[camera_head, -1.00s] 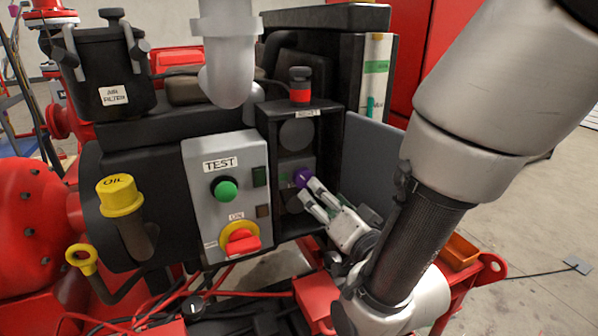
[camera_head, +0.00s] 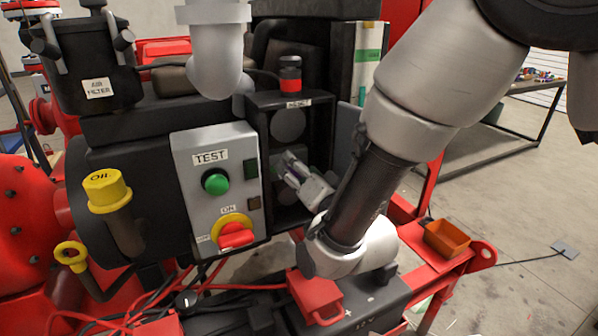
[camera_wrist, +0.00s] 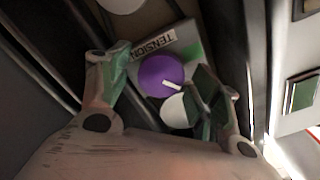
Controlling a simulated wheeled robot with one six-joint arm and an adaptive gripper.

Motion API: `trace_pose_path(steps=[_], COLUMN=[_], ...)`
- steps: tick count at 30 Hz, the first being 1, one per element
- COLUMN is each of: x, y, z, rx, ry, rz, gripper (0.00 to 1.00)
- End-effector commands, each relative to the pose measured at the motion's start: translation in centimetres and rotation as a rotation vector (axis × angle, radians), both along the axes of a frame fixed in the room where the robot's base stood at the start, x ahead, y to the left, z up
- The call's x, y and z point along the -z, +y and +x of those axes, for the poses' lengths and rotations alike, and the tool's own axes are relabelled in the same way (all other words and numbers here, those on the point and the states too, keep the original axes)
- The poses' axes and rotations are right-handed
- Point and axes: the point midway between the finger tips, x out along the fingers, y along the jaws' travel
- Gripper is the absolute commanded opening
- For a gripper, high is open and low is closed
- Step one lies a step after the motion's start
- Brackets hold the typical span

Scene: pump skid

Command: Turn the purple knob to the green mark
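The purple knob (camera_wrist: 160,74) shows in the wrist view on a grey plate labelled TENSION. Its white pointer line (camera_wrist: 172,86) points to the lower right in that view. A green mark (camera_wrist: 193,50) is on the plate, to the right of the knob and below the label. My gripper (camera_wrist: 162,68) is open, with one finger on each side of the knob and narrow gaps seeming to remain. I cannot tell whether the fingertips reach beside it or stop short. In the head view, my gripper (camera_head: 287,165) is inside the black recess and hides most of the knob.
The grey TEST panel (camera_head: 190,160), with a green button (camera_head: 215,182) and a red-yellow switch (camera_head: 236,232), stands just left of the recess. A white round part (camera_wrist: 176,110) lies close below the knob.

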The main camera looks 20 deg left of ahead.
Motion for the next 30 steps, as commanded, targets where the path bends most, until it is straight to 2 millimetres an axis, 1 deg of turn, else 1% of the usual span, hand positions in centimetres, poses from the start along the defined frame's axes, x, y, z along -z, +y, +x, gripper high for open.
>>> trace_pose_path(steps=[1,5,6,7,14,20,30], x=[-0.01,-0.01,-0.01,-0.01,0.0,-0.01,-0.03], y=[0.0,-0.01,-0.01,-0.01,-0.02,-0.02,0.03], z=[-0.01,-0.02,-0.02,-0.02,-0.02,-0.02,-0.08], rx=[0.0,0.0,0.0,0.0,0.0,0.001,0.001], ry=[0.0,0.0,0.0,0.0,-0.009,-0.061,-0.269], rz=[0.0,0.0,0.0,0.0,-0.007,-0.049,-0.216], gripper=[0.53,0.29,0.22,0.18,0.18,0.18,0.18])
